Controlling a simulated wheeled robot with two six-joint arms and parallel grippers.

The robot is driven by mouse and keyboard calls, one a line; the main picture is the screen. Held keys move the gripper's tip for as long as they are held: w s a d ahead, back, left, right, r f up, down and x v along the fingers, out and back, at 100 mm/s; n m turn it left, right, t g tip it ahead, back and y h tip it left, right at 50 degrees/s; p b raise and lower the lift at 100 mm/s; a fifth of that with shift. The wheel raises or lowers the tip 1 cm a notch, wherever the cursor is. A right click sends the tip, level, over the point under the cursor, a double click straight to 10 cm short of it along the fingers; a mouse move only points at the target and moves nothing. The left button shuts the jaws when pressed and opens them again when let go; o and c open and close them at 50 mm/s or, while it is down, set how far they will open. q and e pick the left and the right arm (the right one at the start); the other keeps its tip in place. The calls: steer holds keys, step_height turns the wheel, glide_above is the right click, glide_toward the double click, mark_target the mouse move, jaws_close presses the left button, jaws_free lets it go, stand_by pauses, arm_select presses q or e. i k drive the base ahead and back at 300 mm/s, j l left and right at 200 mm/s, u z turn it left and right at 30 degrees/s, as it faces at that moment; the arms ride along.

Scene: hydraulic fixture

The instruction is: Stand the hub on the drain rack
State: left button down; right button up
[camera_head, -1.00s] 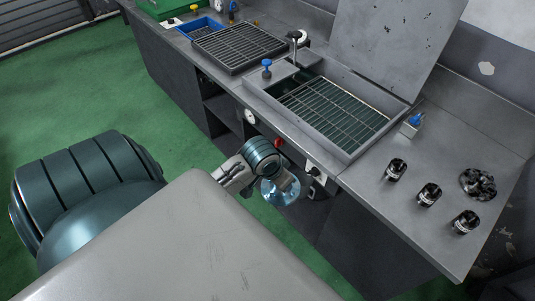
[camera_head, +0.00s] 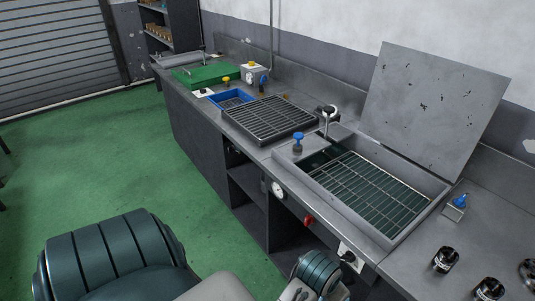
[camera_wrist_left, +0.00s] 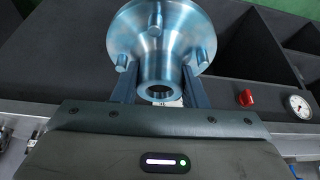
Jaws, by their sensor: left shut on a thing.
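In the left wrist view my left gripper (camera_wrist_left: 158,85) is shut on the hub (camera_wrist_left: 160,35), a shiny blue-grey metal flange with short studs and a hollow neck facing the camera. The hub is in the air in front of the bench. In the head view only part of my left arm shows at the bottom, and the hub is out of frame. A dark slatted rack (camera_head: 270,119), which looks like the drain rack, lies empty on the bench, left of the sink. My right gripper is not in view.
The open-lidded sink (camera_head: 318,180) holds a wire grid (camera_head: 372,195), with a blue-knobbed valve (camera_head: 298,143) and a tap (camera_head: 328,115) beside it. Black cylinders (camera_head: 445,260) stand at right. A red knob (camera_head: 308,220) projects from the bench front.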

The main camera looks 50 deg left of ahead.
mark_target(270, 114)
steer(key=j+z, duration=0.1)
steer(key=j, duration=1.05)
steer(key=k+j+z, duration=0.1)
steer(key=j, duration=1)
